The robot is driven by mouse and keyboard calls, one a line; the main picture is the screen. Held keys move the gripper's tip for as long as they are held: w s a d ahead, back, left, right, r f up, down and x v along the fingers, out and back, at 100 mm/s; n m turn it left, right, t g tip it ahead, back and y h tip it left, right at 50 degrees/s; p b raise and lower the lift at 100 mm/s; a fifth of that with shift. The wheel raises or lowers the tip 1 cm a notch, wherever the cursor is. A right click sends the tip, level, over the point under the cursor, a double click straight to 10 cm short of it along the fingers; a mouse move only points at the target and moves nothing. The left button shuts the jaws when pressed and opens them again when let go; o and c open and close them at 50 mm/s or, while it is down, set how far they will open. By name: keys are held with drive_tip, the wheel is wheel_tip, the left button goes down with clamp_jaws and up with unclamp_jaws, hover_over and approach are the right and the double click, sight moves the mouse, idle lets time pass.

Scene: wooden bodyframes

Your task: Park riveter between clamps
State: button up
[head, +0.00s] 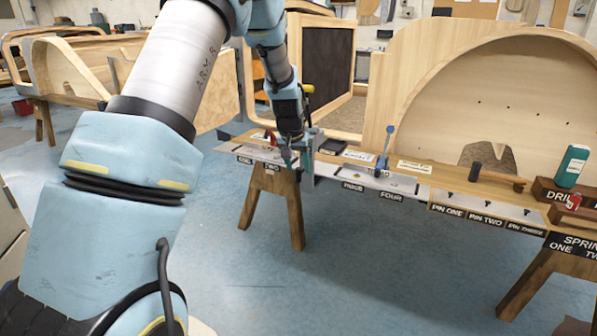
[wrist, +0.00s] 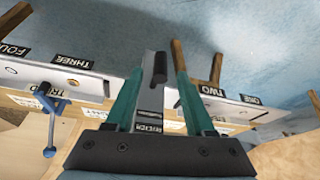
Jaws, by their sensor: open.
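My gripper (head: 293,158) is low over the bench between the plates marked TWO and THREE. In the wrist view its teal fingers (wrist: 160,72) are apart. A grey upright piece (wrist: 150,103) with a dark rounded part (wrist: 160,68) shows between them, near a RIVETER label (wrist: 149,127). I cannot tell whether this is the riveter or its holder. The grey piece (head: 308,172) also shows beside the gripper in the head view. A blue clamp (head: 387,147) stands upright to the right; it also shows in the wrist view (wrist: 47,125). A red part (head: 270,138), perhaps another clamp, is left of the gripper.
A hammer (head: 490,178), green bottle (head: 571,165) and wooden blocks (head: 549,190) occupy the bench's right side. A dark tray (head: 331,146) lies behind the gripper. Curved wooden frames (head: 415,85) rise behind. Blue floor (head: 350,270) in front is clear.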

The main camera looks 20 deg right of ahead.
drive_tip(key=v, duration=0.8)
drive_tip(key=shift+r, duration=0.25)
drive_tip(key=s+a+r+n+g+y+p, duration=0.15)
drive_tip(key=s+a, duration=0.25)
drive_tip(key=a, duration=0.4)
drive_tip(key=s+a+r+n+p, duration=0.1)
drive_tip(key=s+a+r+p, duration=0.25)
drive_tip(key=a, duration=0.45)
drive_tip(key=s+a+n+p, duration=0.2)
drive_tip(key=s+a+p, duration=0.1)
drive_tip(key=s+a, duration=0.8)
drive_tip(key=s+g, duration=0.1)
drive_tip(key=s, duration=0.2)
drive_tip(key=shift+n+y, duration=0.35)
